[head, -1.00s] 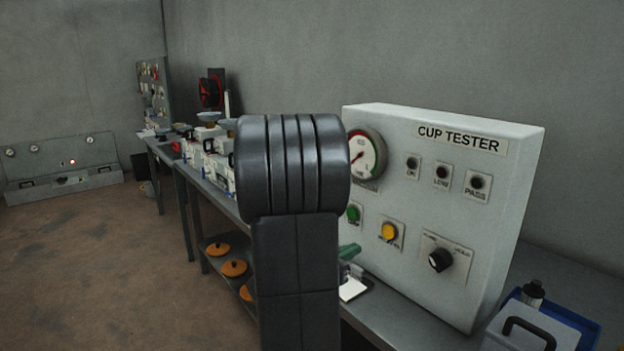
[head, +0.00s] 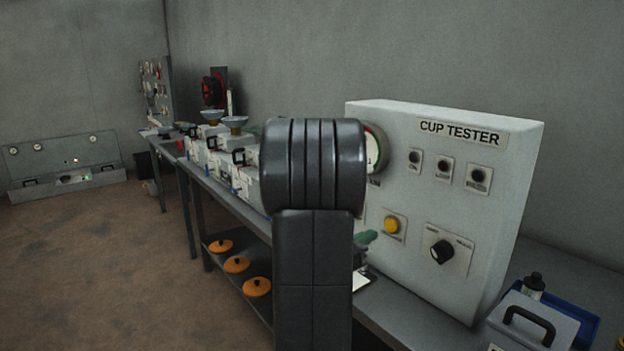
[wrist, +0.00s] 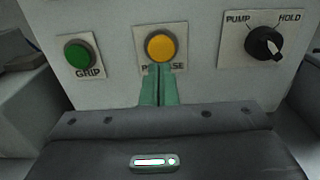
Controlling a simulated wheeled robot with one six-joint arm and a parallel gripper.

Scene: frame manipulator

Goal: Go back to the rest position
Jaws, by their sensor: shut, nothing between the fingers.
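My gripper (wrist: 157,84) shows in the wrist view as two green fingers, shut together with nothing between them. The fingertips are just below the yellow button (wrist: 161,47) on the cup tester panel; I cannot tell whether they touch the panel. In the head view, a green part of my gripper (head: 365,238) shows just right of my dark arm, which hides the rest. The cup tester (head: 440,200) is a large white box with a gauge, small lamps, the yellow button and a black knob (head: 442,251). The green grip button (wrist: 79,55) shows in the wrist view.
A long grey bench runs to the back left with several white boxes (head: 245,185) on it. Orange discs (head: 236,264) lie on its lower shelf. A blue tray (head: 575,322) and a white box with a black handle (head: 530,322) stand at the right. The brown floor at left is clear.

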